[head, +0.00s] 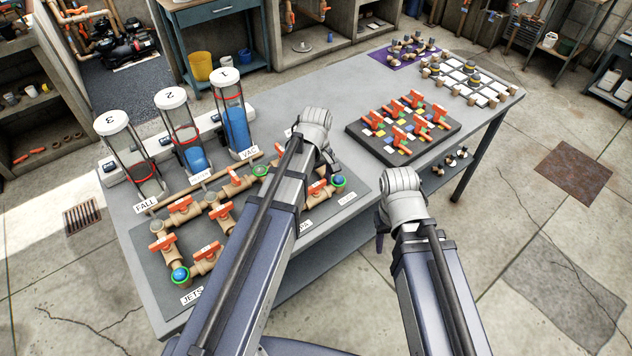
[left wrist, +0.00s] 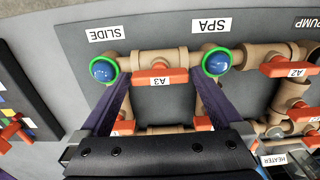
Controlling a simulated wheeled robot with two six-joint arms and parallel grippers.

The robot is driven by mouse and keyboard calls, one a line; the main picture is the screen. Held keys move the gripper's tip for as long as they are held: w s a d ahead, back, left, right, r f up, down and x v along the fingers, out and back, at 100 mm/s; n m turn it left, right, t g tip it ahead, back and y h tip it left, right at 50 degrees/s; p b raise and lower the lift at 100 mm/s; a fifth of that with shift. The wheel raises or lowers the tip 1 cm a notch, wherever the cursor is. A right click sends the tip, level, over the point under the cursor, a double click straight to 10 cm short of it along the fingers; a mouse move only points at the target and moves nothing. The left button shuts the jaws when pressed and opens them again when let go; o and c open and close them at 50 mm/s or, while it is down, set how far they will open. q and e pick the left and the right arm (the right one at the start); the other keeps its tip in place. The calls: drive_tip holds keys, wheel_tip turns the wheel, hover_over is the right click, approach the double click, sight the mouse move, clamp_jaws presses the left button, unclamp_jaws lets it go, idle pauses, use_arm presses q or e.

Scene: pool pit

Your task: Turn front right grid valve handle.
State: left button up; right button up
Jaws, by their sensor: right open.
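The pipe board (head: 342,215) on the table carries orange valve handles on tan pipes. In the left wrist view, one orange valve handle (left wrist: 160,76) sits on the pipe between the SLIDE and SPA blue caps, running sideways. My left gripper (left wrist: 160,84) is open, its two fingers on either side of that handle, with no visible contact. In the head view, part of this handle (head: 318,188) shows beside my left wrist, and my arm hides the board's middle. My right gripper (head: 381,222) is open off the table's front edge; its fingers are mostly hidden.
A dark tray (head: 365,142) with several orange valves stands to the right on the table. Three clear cylinders (head: 235,118) stand at the back left. A purple mat (head: 378,57) with fittings lies at the far right. Bare tabletop separates the pipe board from the tray.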

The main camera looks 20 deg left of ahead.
sight(316, 184)
use_arm(q)
wheel_tip(316, 184, up, 8)
drive_tip(key=p, duration=0.8)
drive_tip(key=shift+f, duration=0.1)
drive_tip(key=s+d+f+m+y+b, duration=0.1)
drive_tip(key=s+d+f+m+b, duration=0.1)
drive_tip(key=s+d+m, duration=0.8)
drive_tip(key=s+m+b, duration=0.1)
drive_tip(key=s+m, duration=0.3)
drive_tip(key=shift+s+d+f, duration=0.15)
drive_tip(key=shift+d+f, duration=0.1)
drive_tip(key=shift+f, duration=0.05)
